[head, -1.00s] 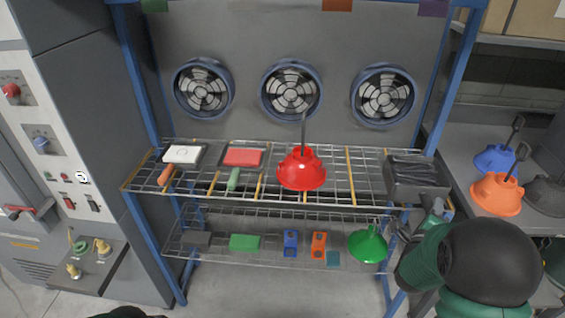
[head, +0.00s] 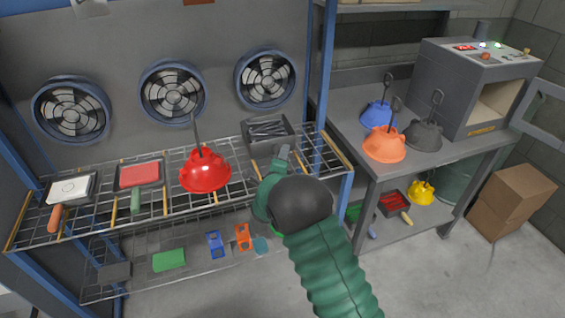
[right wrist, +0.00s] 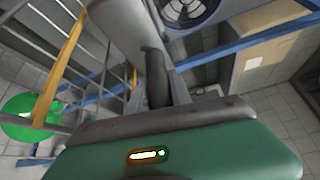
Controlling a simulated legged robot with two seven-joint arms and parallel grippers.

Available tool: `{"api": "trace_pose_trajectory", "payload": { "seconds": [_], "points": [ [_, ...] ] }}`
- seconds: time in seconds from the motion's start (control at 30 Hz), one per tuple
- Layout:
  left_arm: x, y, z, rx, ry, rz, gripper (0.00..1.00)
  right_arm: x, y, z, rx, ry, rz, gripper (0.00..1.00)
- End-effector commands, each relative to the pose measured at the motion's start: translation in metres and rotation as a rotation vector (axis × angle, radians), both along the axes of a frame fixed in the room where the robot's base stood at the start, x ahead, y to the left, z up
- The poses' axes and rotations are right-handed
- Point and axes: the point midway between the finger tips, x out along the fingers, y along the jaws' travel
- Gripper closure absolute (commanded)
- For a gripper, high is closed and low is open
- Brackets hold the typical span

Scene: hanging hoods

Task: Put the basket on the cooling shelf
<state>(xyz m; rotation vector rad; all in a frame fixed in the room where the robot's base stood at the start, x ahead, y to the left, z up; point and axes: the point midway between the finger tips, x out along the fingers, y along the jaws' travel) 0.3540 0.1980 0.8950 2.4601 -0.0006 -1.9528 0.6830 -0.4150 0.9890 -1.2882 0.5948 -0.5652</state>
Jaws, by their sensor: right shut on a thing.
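The dark grey basket (head: 268,132) is at the right end of the upper wire cooling shelf (head: 110,212) in the head view. It looks upright and level on the wires, but I cannot tell whether it bears fully on them. My right gripper (head: 282,154) is shut on the basket at its near side. My green and black wrist hides part of the shelf's front right corner. In the right wrist view the gripper's dark finger (right wrist: 158,80) shows close up. My left gripper is not in view.
A red hood (head: 205,172) and two trays, white (head: 70,187) and red (head: 140,174), are left of the basket. Blue shelf posts (head: 325,70) stand close on the right. A bench (head: 350,125) with several hoods and a grey oven (head: 470,85) is further right.

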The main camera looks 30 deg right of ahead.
Motion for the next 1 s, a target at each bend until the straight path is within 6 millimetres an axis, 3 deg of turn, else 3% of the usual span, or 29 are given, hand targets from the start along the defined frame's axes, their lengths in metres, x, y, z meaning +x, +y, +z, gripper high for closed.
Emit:
{"api": "trace_pose_trajectory", "payload": {
  "seconds": [0.23, 0.43, 0.47, 0.6, 1.0],
  "points": [
    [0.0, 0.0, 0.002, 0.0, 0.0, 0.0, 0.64, 0.002, 0.0, -0.032, -0.003, 0.0, -0.001, 1.0],
    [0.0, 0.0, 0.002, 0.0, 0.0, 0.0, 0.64, 0.002, 0.0, -0.034, -0.002, -0.002, -0.002, 1.0],
    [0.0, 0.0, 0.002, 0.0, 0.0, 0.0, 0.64, 0.001, 0.0, -0.037, 0.001, 0.004, -0.001, 0.74],
    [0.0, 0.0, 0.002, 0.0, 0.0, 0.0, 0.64, 0.001, 0.0, -0.037, 0.001, 0.004, -0.001, 0.55],
    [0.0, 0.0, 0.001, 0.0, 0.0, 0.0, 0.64, -0.004, 0.006, -0.036, 0.001, 0.003, 0.0, 0.53]
  ]
}}
